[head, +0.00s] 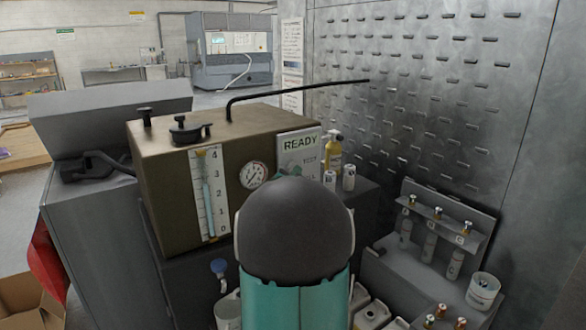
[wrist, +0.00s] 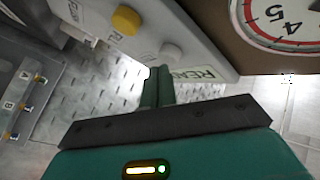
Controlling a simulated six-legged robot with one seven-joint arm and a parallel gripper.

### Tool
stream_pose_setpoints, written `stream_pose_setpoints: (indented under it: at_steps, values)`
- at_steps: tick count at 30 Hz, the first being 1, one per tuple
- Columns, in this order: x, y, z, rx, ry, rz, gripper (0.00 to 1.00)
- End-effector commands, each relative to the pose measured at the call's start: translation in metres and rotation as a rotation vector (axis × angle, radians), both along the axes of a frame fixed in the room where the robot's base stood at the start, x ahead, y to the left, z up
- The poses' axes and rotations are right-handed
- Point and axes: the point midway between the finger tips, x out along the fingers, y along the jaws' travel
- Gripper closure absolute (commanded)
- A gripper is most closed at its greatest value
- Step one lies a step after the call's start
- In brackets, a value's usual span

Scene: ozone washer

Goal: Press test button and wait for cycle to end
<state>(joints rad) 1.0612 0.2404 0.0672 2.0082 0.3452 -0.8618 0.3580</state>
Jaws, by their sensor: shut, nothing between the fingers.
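The brown machine (head: 160,180) stands in the middle of the head view. Its pale control panel (head: 292,150) shows a green READY sign (head: 303,144) with a partly covered TEST label below. In the wrist view the panel carries a pale round button (wrist: 172,52) near the READY sign (wrist: 203,74) and a yellow button (wrist: 127,19) farther off. My gripper (wrist: 158,72) is shut and empty, its tips just beside the pale button. I cannot tell whether they touch. In the head view my dark arm link hides most of the gripper and the lower panel.
A round gauge (head: 253,175) and a level scale (head: 209,195) are on the machine's front. A yellow bottle (head: 333,155) and white canisters stand right of the panel. A rack of small cylinders (head: 430,240) is at right, before a metal wall (head: 430,90).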

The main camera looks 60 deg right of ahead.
Motion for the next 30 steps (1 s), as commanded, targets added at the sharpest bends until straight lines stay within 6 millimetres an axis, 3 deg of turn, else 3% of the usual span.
stream_pose_setpoints:
  at_steps: [30]
  values:
    - [0.0070, -0.0040, 0.0002, 0.000, 0.000, -0.001, 1.00]
